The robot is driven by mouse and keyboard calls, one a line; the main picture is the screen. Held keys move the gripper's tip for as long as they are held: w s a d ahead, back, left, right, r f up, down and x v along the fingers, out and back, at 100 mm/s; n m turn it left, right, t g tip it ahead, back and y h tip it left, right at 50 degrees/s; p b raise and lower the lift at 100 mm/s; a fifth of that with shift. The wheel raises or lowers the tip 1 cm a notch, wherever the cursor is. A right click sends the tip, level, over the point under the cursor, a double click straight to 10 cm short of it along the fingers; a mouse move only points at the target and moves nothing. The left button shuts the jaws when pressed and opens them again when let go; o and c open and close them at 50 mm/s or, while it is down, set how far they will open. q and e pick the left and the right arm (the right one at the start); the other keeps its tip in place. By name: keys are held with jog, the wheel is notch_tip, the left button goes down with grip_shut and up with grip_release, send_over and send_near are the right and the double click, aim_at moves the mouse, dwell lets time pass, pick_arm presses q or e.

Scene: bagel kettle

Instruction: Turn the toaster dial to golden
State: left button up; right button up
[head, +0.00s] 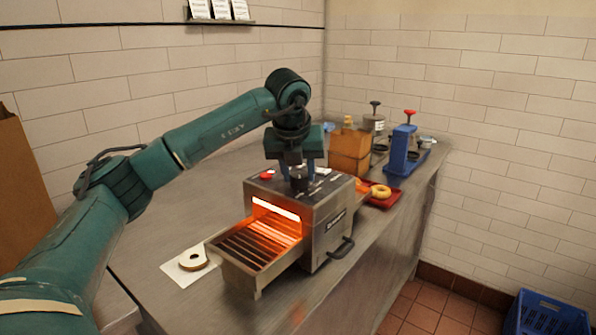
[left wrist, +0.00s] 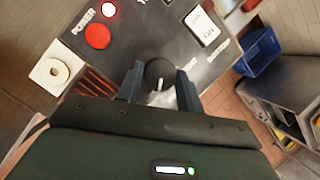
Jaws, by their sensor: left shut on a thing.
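The toaster (head: 325,225) stands on the steel counter, with its inside glowing orange and a rack (head: 250,250) reaching out at the front. My left gripper (head: 300,178) points down over the toaster's top. In the left wrist view its two fingers (left wrist: 160,85) are shut on the round black dial (left wrist: 160,70), which has a white pointer mark. The labels around the dial are partly hidden or too small to read. My right gripper is not in view.
Behind the toaster are a red tray (head: 385,200) with a bagel (head: 381,191), a wooden box (head: 349,153) and a blue device (head: 402,150). A blue crate (head: 548,315) stands on the floor.

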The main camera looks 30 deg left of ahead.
pick_arm(q)
jog(key=n+y, duration=0.1)
jog(key=n, duration=0.2)
jog(key=shift+d+g, duration=0.15)
jog(key=shift+g, duration=0.15)
jog(key=n+y, duration=0.1)
jog(key=n, duration=0.2)
jog(key=shift+w+r+g, duration=0.1)
jog(key=shift+g, duration=0.3)
jog(key=n+g, duration=0.1)
jog(key=n, duration=0.2)
jog(key=shift+w+d+n+y+p, duration=0.1)
jog(key=shift+n+y+p, duration=0.2)
jog(key=shift+y+p, duration=0.1)
jog(key=shift+n, duration=0.3)
jog(key=shift+n+g, duration=0.3)
jog(key=o, duration=1)
